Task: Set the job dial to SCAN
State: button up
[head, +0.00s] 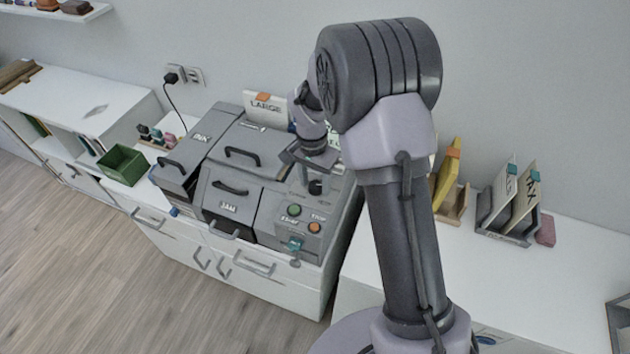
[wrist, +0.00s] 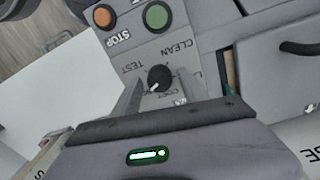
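The job dial (wrist: 160,77) is a round black knob with a white pointer mark on a grey panel. In the wrist view its pointer aims to the lower left, near a partly hidden label that seems to start with "CO". TEST and CLEAN are printed around it; other labels are cut off by my fingers, and I cannot read SCAN. My gripper (wrist: 160,92) is open, with one finger on each side of the dial and visible space between. In the head view my gripper (head: 308,158) is above the panel, over the dark dial (head: 316,187).
The grey machine (head: 228,208) has several handled doors. Beside the dial are a green button (wrist: 157,16) and an orange STOP button (wrist: 103,17). A teal knob (head: 294,244) is on the front. A green box (head: 122,166) stands left; card holders (head: 508,215) stand right.

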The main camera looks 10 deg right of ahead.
aim_at(312, 183)
notch_tip(312, 183, up, 17)
jog(key=p, duration=0.5)
jog(key=shift+w+a+r, duration=0.2)
jog(key=shift+w+a, duration=0.1)
